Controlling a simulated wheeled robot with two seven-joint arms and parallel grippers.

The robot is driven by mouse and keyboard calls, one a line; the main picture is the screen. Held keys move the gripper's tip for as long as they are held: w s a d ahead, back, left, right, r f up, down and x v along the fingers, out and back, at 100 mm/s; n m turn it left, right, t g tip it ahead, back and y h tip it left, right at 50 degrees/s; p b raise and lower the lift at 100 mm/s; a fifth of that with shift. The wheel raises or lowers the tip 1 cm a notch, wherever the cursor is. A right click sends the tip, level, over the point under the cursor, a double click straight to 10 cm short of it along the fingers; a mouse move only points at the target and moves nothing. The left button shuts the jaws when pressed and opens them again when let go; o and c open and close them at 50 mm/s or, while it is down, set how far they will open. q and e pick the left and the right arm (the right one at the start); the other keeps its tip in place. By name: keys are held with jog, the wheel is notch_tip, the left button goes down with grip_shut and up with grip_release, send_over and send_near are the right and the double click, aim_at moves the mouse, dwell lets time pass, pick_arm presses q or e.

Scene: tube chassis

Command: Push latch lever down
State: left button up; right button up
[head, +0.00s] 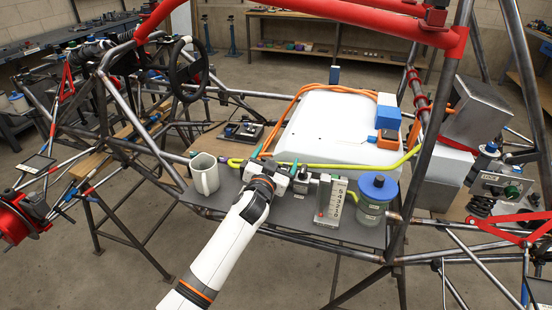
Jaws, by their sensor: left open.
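My left gripper (280,169) is open over the grey shelf, between the white mug and a small grey metal fitting (302,182). It is close to the fitting, but I cannot tell whether they touch. I cannot pick out the latch lever for certain; the gripper may hide part of it. A metal panel (490,184) with a small label and a green knob is mounted on the frame at the right, far from my gripper. My right gripper is not in view.
A white mug (204,175) stands left of my gripper. A numbered gauge block (331,199) and a blue-lidded jar (375,200) stand to the right on the grey shelf (290,226). A yellow-green hose (330,166) and a white case (335,128) lie behind. Frame tubes surround the shelf.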

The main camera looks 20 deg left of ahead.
pick_arm(q)
jog(key=shift+c, duration=0.2)
jog(key=c, duration=0.9)
jog(key=shift+f+n, duration=0.35)
jog(key=shift+n, duration=0.55)
jog(key=shift+a+f+n, duration=0.1)
jog(key=shift+a+n, duration=0.05)
jog(key=shift+n, duration=0.65)
jog(key=o, duration=0.9)
jog(key=shift+o, duration=0.2)
